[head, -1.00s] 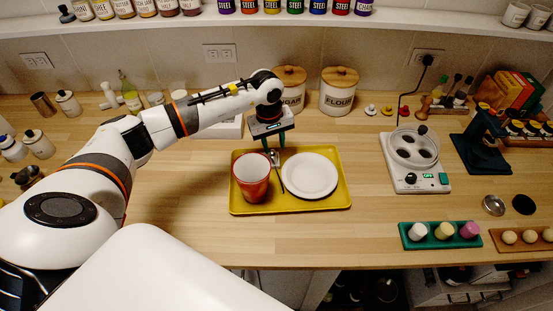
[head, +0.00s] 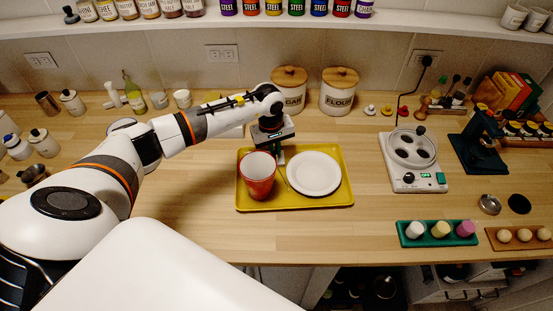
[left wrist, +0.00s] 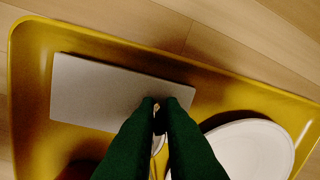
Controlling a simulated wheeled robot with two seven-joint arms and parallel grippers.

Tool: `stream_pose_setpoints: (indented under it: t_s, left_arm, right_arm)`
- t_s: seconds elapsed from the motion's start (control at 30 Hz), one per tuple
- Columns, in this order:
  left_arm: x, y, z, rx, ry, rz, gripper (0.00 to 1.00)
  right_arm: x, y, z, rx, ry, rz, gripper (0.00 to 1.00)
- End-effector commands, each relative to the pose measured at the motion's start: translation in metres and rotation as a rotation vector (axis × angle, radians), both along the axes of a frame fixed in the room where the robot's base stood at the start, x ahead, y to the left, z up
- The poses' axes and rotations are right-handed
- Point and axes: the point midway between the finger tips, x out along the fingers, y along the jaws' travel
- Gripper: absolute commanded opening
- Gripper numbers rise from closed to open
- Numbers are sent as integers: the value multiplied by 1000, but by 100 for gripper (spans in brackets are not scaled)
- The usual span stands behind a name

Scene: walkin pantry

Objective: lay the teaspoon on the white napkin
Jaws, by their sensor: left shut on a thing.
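My left gripper (head: 280,158) is over the yellow tray (head: 300,204), pointing down behind the gap between the red cup (head: 258,180) and the white plate (head: 314,173). In the left wrist view its green fingers (left wrist: 160,104) are shut on the teaspoon (left wrist: 157,145), whose metal shows between and below the fingertips. The flat, pale napkin (left wrist: 105,92) lies on the tray, and the fingertips overlap its right end in that view. Whether the spoon touches the napkin or tray I cannot tell. The napkin is mostly hidden in the head view. My right gripper is out of view.
The red cup stands close to the left of the fingers and the plate close to the right. Sugar and flour canisters (head: 339,92) stand behind the tray. A white hot plate (head: 413,160) is to the right. The counter in front of the tray is clear.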

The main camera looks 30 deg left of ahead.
Motion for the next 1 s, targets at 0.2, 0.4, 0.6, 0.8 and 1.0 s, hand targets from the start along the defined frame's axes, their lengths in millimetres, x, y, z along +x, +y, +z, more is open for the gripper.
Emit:
stream_pose_setpoints:
  t_s: [0.2, 0.4, 0.6, 0.8, 1.0]
  left_arm:
    - [0, -2, 9, -1, 1, -4, 0]
    - [0, -1, 49, 1, -4, -4, 0]
    - [0, -1, 85, 0, -2, -2, 0]
    - [-1, -1, 99, -1, 1, -1, 0]
    - [0, -1, 125, -1, -3, -2, 0]
  right_arm:
    - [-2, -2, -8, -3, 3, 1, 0]
    - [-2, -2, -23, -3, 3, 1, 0]
    - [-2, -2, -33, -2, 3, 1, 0]
    - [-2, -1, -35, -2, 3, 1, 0]
    - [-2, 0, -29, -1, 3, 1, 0]
